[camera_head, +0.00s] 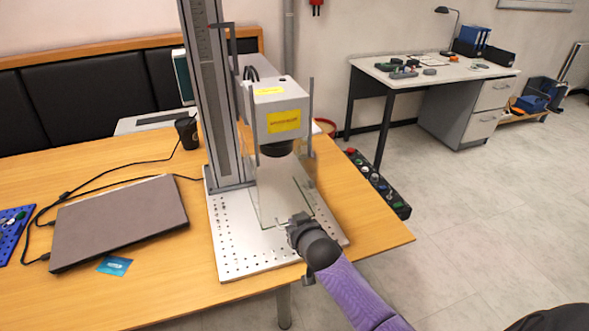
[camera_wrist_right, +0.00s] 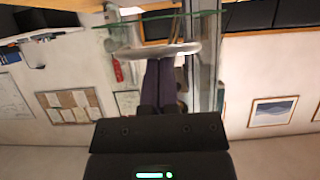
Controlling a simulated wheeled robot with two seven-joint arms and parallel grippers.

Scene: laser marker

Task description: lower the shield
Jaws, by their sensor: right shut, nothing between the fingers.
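The laser marker (camera_head: 277,108) stands on a perforated metal base plate (camera_head: 232,248), with its head on a tall column. A clear shield (camera_head: 273,190) with greenish edges hangs in front of and below the head, its lower part close above the plate. My right gripper (camera_head: 293,222) is at the shield's lower front edge, shut with nothing held; whether it touches the edge I cannot tell. In the right wrist view a green glass edge (camera_wrist_right: 160,18) crosses the top, with a pale ring-shaped part below it. My left gripper is out of view.
A closed laptop (camera_head: 118,220), a blue card (camera_head: 114,266) and cables lie on the wooden table left of the plate. A black cup (camera_head: 187,132) stands behind. A control box with buttons (camera_head: 380,186) is at the table's right edge. Open floor lies to the right.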

